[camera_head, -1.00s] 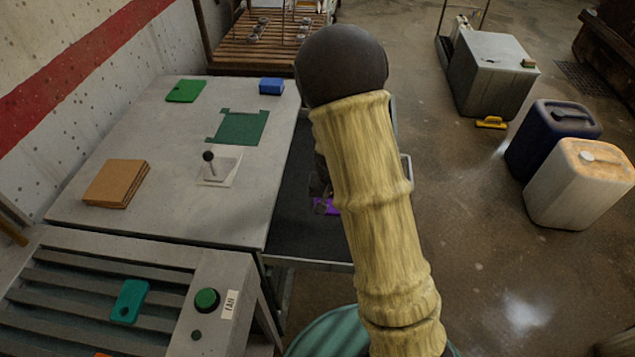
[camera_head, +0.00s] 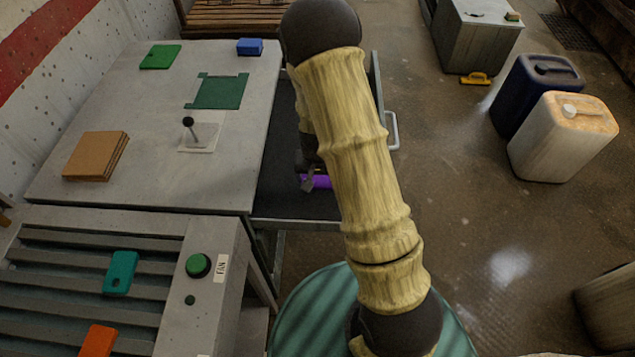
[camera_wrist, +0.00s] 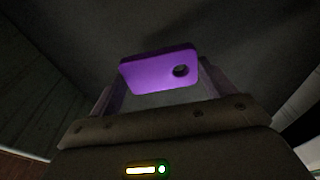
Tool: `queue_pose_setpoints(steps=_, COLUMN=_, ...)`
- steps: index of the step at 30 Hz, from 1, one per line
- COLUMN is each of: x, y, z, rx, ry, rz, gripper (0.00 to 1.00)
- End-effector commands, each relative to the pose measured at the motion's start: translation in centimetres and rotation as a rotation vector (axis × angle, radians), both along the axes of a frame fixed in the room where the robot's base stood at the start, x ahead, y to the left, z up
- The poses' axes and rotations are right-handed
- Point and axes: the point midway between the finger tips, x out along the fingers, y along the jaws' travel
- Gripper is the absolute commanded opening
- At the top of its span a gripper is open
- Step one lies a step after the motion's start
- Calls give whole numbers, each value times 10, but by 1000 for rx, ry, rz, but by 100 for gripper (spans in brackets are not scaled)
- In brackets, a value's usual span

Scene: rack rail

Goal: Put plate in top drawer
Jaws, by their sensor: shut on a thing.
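The purple plate (camera_head: 318,182), a small flat piece with a round hole near one end, is mostly hidden behind my arm in the head view. In the wrist view the plate (camera_wrist: 150,72) sits between the fingers of my gripper (camera_wrist: 160,82), which is shut on it. The open top drawer (camera_head: 268,185) has a dark floor and a handle on its right side, and extends right from under the grey bench top. My gripper and the plate appear over the drawer floor; I cannot tell their height above it.
The bench top (camera_head: 130,180) holds a brown stack (camera_head: 95,155), a dark green plate (camera_head: 220,91), a small lever (camera_head: 192,130), a green piece (camera_head: 160,56) and a blue block (camera_head: 250,46). A slatted fan unit (camera_head: 180,235) stands nearer. Two jerrycans (camera_head: 560,135) stand on open floor at right.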

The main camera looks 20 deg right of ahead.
Motion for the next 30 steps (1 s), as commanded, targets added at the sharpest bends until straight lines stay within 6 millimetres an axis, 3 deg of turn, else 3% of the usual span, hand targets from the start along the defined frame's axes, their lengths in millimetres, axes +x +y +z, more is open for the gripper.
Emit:
queue_pose_setpoints(steps=6, x=0, y=0, z=-30, rx=1, ry=3, rz=0, gripper=54)
queue_pose_setpoints(steps=19, x=0, y=0, z=-37, rx=0, ry=0, rz=0, gripper=54)
queue_pose_setpoints(steps=20, x=0, y=0, z=-36, rx=0, ry=1, rz=0, gripper=87)
queue_pose_setpoints(steps=22, x=0, y=0, z=-35, rx=0, ry=1, rz=0, gripper=100)
queue_pose_setpoints(steps=30, x=0, y=0, z=-33, rx=0, ry=1, rz=0, gripper=100)
